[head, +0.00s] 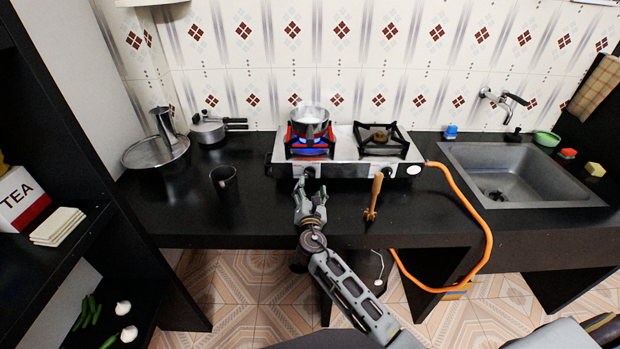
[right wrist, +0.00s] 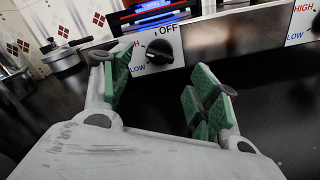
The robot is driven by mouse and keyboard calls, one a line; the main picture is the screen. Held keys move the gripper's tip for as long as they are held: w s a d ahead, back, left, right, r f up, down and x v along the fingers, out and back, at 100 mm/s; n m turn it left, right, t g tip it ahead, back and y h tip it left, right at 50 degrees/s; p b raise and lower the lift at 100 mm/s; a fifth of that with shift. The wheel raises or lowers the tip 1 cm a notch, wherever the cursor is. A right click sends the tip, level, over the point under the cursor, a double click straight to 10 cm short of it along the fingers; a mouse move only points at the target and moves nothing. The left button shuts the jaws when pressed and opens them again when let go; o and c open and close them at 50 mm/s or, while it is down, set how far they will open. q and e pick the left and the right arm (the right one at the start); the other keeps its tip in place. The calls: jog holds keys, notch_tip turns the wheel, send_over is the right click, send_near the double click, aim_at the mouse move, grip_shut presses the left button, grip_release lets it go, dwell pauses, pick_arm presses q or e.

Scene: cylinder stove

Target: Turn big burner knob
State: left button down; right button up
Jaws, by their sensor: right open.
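A two-burner steel stove (head: 343,170) stands against the tiled wall. Its left burner (head: 300,143) is lit with blue flame and has a small pot (head: 310,118) on it. The black left knob (head: 309,172) is on the front panel. In the right wrist view this knob (right wrist: 158,52) sits among OFF, HIGH and LOW labels, beyond the gap between the fingers. My right gripper (head: 306,192) is open and empty, in front of the left knob and apart from it. Its green-padded fingers show in the right wrist view (right wrist: 162,92). My left gripper is not in view.
The right burner (head: 380,138) has no pot on it. A wooden-handled tool (head: 376,192) stands on the black counter right of my gripper. A dark cup (head: 224,182) stands left. An orange hose (head: 478,215) runs from the stove's right end. A sink (head: 515,170) is at right.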

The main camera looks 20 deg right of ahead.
aim_at(310, 177)
jog(key=x, duration=0.5)
jog(key=shift+x, duration=1)
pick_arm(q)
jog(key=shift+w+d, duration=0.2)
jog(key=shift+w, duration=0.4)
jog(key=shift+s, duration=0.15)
pick_arm(e)
jog(key=shift+c, duration=0.9)
jog(key=c, duration=0.8)
jog(key=shift+c, duration=0.2)
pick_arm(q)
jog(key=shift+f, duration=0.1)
